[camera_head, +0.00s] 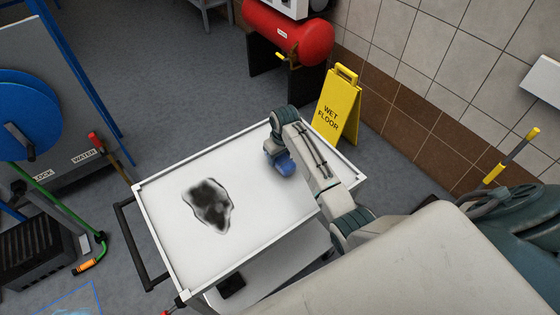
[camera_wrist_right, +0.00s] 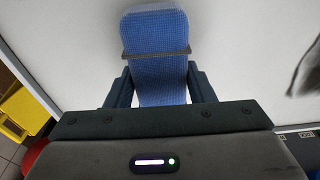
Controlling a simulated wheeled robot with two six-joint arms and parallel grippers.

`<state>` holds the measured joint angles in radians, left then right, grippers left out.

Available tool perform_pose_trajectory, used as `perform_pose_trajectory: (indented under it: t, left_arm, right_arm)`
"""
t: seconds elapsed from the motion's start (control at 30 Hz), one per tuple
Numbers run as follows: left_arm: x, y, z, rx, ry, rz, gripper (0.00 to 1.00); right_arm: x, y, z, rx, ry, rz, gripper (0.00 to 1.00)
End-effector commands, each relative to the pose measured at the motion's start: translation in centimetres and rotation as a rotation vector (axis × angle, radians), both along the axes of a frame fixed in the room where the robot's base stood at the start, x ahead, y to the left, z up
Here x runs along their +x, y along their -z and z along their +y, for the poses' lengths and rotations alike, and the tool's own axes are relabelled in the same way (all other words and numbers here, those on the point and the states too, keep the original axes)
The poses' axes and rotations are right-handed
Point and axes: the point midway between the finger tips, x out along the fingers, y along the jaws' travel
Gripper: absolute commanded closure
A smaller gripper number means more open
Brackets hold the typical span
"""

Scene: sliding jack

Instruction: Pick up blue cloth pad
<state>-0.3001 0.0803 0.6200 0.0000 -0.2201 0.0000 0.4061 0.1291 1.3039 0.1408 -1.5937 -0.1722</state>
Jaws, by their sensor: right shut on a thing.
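The blue cloth pad (camera_head: 285,167) is on or just above the white top of the cart (camera_head: 165,165), near its far right part. I cannot tell whether it touches the surface. My right gripper (camera_head: 273,155) is over the pad, and the arm partly hides it. In the right wrist view the pad (camera_wrist_right: 156,35) has a dark strap across it and sits between the two dark fingers (camera_wrist_right: 159,88). The fingers are shut on its sides. My left gripper is in neither view.
A dark smudge (camera_head: 208,204) marks the cart top left of the pad. A yellow wet floor sign (camera_head: 339,108) stands behind the cart, near a red tank (camera_head: 288,32). A blue reel (camera_head: 25,115) is at the left. The cart top is otherwise clear.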

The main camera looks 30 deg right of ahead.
Motion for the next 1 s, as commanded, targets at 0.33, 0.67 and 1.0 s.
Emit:
perform_pose_trajectory:
  t: [0.33, 0.67, 1.0]
  left_arm:
    - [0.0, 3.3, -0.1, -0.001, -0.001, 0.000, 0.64]
    - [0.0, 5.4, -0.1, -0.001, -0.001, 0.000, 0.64]
    - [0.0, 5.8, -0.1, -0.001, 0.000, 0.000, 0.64]
  right_arm:
    - [-3.7, -1.4, 5.5, 0.005, -0.003, -0.003, 0.74]
    - [-8.1, -2.4, 11.6, 0.004, 0.001, -0.002, 0.74]
    - [-9.3, -2.8, 13.0, 0.000, 0.001, -0.001, 0.74]
